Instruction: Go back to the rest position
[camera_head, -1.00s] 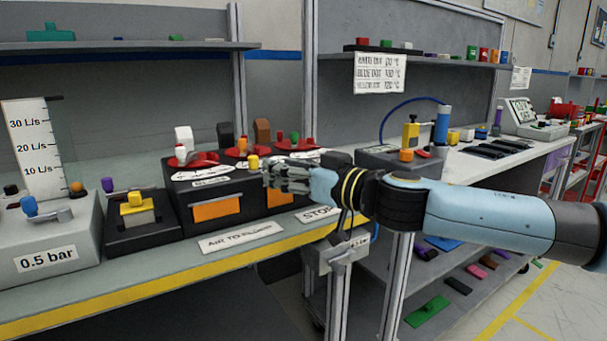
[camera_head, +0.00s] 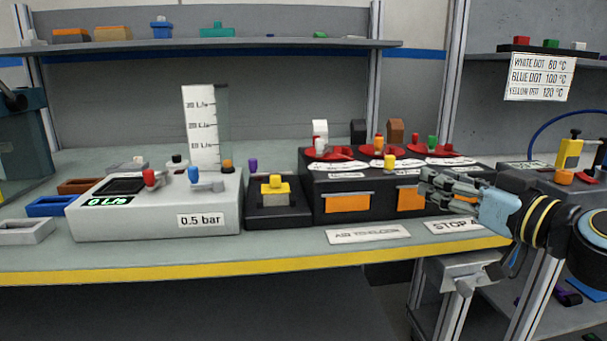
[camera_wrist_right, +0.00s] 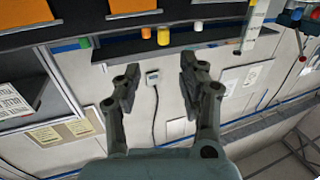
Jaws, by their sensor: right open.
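My right gripper (camera_head: 446,190) comes in from the right in the head view, in front of the right part of the black module (camera_head: 345,208). In the right wrist view its two fingers (camera_wrist_right: 158,88) stand apart with nothing between them. The black module has orange panels, and red dials with coloured knobs on top. Whether the fingers touch the module cannot be told from the head view, but the wrist view shows a gap around them. My left gripper is not in view.
A grey box marked 0.5 bar (camera_head: 208,220), a small black box with a yellow button (camera_head: 275,185) and open trays (camera_head: 52,206) stand on the bench to the left. Bench front edge is yellow (camera_head: 200,271). A shelf (camera_head: 210,46) runs above. Label plates lie in front.

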